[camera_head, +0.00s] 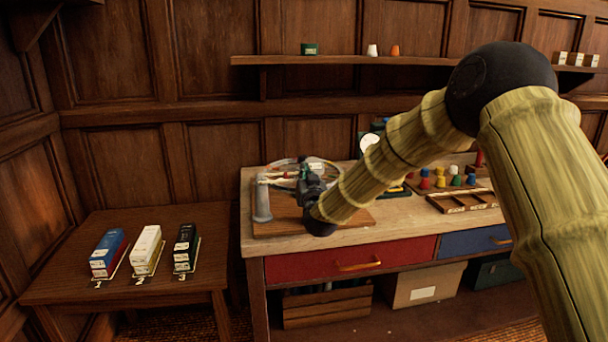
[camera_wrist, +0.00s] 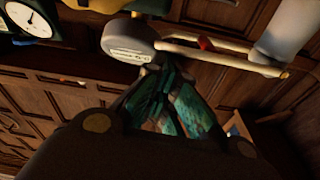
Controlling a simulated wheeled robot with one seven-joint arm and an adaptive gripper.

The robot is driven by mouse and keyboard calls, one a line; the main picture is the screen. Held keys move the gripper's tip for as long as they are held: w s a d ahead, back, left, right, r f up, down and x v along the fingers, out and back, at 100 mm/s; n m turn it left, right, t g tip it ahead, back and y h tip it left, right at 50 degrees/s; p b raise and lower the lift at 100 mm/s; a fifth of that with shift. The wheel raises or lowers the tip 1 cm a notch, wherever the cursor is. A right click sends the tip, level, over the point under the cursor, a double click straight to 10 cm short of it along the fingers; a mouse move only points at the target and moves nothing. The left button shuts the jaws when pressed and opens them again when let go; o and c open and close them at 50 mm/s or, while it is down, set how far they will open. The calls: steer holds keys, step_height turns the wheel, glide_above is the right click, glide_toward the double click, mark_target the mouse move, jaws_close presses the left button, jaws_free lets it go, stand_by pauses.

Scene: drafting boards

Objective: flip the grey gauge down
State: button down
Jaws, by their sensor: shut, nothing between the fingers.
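A pale grey, rounded piece with a small label, which looks like the gauge (camera_wrist: 128,42), is in the upper middle of the wrist view. It joins cream-coloured rods, one with a red mark. In the head view, a pale labelled part (camera_head: 316,166) shows just behind my gripper (camera_head: 311,184), over the wooden board (camera_head: 280,228). My gripper is shut and empty. In the wrist view its fingertips (camera_wrist: 165,70) are close to the grey piece's lower right edge; I cannot tell whether they touch. My arm and gripper hide part of the fixture.
A grey cylinder (camera_head: 262,203) stands on the board's left side; it also shows in the wrist view (camera_wrist: 287,38). A white dial (camera_head: 368,143) is behind my arm. Coloured pegs (camera_head: 440,181) and a wooden tray (camera_head: 461,201) are to the right. Boxes stand on the low left table (camera_head: 60,287).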

mark_target(307, 161)
steer(key=r, duration=0.2)
steer(key=r+p, duration=0.1)
steer(key=shift+w+d+r, duration=0.25)
steer(key=shift+w+r, duration=0.1)
steer(key=shift+w, duration=0.05)
steer(key=b+v, duration=0.1)
steer(key=v, duration=0.9)
steer(key=shift+b, duration=0.4)
steer(key=shift+r, duration=0.1)
